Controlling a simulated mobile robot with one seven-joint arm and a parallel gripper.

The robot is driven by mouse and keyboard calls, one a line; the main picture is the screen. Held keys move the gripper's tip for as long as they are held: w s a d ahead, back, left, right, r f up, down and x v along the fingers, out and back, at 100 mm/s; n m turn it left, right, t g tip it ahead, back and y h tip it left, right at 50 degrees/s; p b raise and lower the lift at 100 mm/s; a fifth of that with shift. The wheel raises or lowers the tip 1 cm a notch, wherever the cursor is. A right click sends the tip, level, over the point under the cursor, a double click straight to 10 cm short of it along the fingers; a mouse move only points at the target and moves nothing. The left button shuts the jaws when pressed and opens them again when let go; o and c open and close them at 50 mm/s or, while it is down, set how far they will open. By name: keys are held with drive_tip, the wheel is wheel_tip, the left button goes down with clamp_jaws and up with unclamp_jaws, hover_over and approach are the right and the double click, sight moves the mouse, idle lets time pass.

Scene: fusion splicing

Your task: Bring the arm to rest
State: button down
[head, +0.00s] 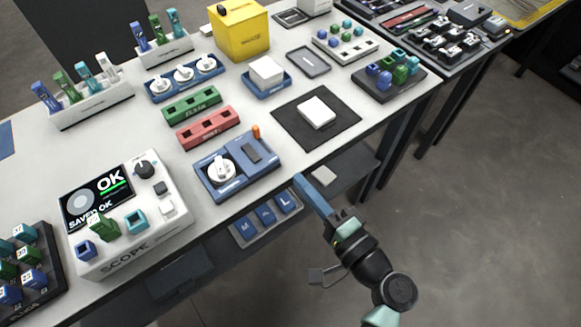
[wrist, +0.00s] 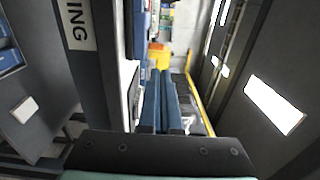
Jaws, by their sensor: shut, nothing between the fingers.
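My gripper (head: 300,181) is at the front edge of the white table in the head view, with its long blue fingers together and nothing between them. The fingers point up and left from the wrist, toward the blue splicer unit (head: 238,166). My arm comes in from the lower right, over the floor. In the wrist view the blue fingers (wrist: 168,82) run side by side up the middle, empty. Whether the fingertips touch the table edge I cannot tell.
The white table (head: 40,150) holds a scope box (head: 125,250), a black mat with a white block (head: 316,112), red and green racks and a yellow box (head: 238,30). A tray marked M and L (head: 264,221) is below the edge. Open floor (head: 480,200) lies to the right.

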drive_tip(key=shift+s+d, duration=0.25)
drive_tip(key=shift+s, duration=0.15)
idle(0.3)
drive_tip(key=w+a+r+n+t+h, duration=0.1)
drive_tip(key=w+r+n+h, duration=0.2)
drive_tip(key=r, duration=0.5)
drive_tip(key=w+r+n+t, duration=0.1)
drive_tip(key=w+r+n, duration=0.25)
drive_tip(key=r, duration=0.45)
drive_tip(key=w+a+r+n+t+h, duration=0.15)
drive_tip(key=w+r, duration=0.25)
drive_tip(key=r, duration=0.4)
drive_tip(key=s+r+n+t+h+p, duration=0.1)
drive_tip(key=s+r+t+h, duration=0.3)
drive_tip(key=r, duration=0.7)
drive_tip(key=s+r+n+t+p, duration=0.1)
drive_tip(key=s+r+t, duration=0.1)
drive_tip(key=s+r, duration=0.65)
drive_tip(key=s+r+n+t+h+p, duration=0.15)
drive_tip(key=r+t, duration=0.25)
drive_tip(key=r, duration=1)
wheel_tip(320, 180, up, 12)
drive_tip(key=p, duration=1.1)
drive_tip(key=shift+a+f+g+h, duration=0.2)
drive_tip(key=shift+a+g+h, duration=0.1)
drive_tip(key=shift+a+g, duration=0.05)
drive_tip(key=shift+w+m, duration=0.1)
drive_tip(key=shift+m, duration=0.15)
